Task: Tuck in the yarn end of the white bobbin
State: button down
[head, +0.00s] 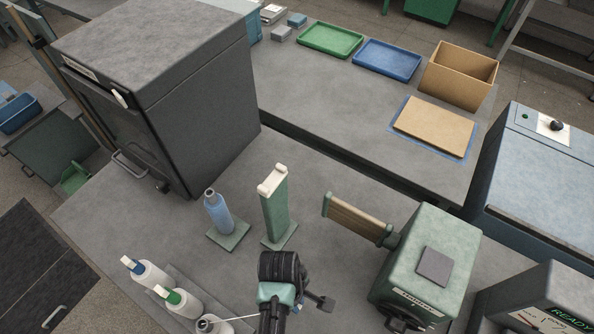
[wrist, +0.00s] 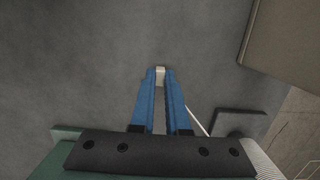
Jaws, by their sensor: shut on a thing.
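My gripper (wrist: 160,78) is shut in the wrist view, its two blue fingers closed on a small white piece (wrist: 160,71) at their tips. A thin white yarn line (wrist: 199,122) runs from beside the right finger towards the lower right. In the head view, a white bobbin (head: 208,327) with a grey tip stands at the bottom edge, partly cut off. A white yarn (head: 243,318) stretches from it to my arm. The fingers cannot be made out in the head view.
A green machine (head: 425,265) with a wooden-faced arm is at right. A dark cabinet (head: 155,90) stands at back left.

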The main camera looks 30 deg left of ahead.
notch_tip(320, 180, up, 13)
jog(key=p, duration=0.4)
jog(key=shift+p, duration=0.3)
dwell(0.3)
jog(key=shift+f, duration=0.1)
